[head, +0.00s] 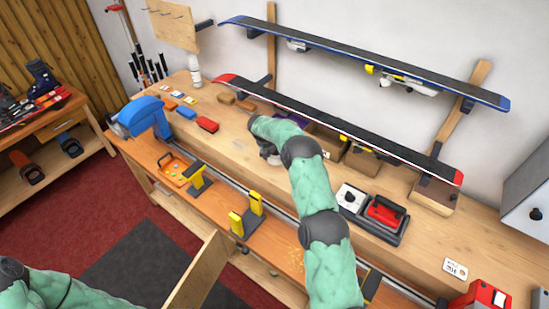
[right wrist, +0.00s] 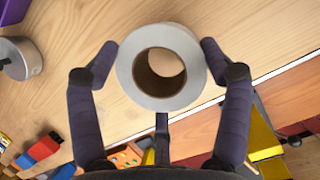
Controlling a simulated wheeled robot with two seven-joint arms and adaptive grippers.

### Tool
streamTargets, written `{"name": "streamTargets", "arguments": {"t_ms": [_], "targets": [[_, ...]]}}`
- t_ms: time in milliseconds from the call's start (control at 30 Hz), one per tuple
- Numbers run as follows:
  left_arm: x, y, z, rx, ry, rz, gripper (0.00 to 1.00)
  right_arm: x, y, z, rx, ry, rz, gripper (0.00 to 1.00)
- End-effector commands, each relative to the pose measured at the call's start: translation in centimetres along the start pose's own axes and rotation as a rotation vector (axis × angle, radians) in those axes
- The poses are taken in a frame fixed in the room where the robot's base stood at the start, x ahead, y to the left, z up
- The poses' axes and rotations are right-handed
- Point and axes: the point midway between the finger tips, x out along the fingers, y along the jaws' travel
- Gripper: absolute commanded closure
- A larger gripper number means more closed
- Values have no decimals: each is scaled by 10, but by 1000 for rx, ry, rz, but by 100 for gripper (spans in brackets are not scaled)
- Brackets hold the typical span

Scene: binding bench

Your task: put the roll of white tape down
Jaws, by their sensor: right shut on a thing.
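The roll of white tape (right wrist: 160,35) is a thick white ring with a brown core, seen end-on in the right wrist view. My right gripper (right wrist: 158,62) is shut on it, with a dark finger on each side. Wooden bench top shows behind the roll and through its core; I cannot tell whether the roll touches the bench. In the head view my right gripper (head: 269,153) is over the long wooden bench (head: 237,135), mostly hidden by my arm, and the roll cannot be made out. My left gripper is out of view; only its arm shows at bottom left.
A black tray (head: 375,218) with a red-handled tool stands right of my arm. A grey metal cylinder (right wrist: 18,58) is left of the roll. Yellow clamps (head: 246,215) line the front.

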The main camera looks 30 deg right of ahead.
Motion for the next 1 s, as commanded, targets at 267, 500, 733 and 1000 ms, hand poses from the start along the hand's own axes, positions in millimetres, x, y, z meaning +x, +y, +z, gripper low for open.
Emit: {"name": "streamTargets", "arguments": {"t_ms": [267,500,733,1000], "targets": [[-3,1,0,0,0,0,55,17,2,-3,-1,2,-3,55],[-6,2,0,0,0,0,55,34,3,-9,2,-1,2,55],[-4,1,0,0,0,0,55,36,2,-10,1,0,1,55],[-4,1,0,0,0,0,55,36,2,-10,0,0,0,0]]}}
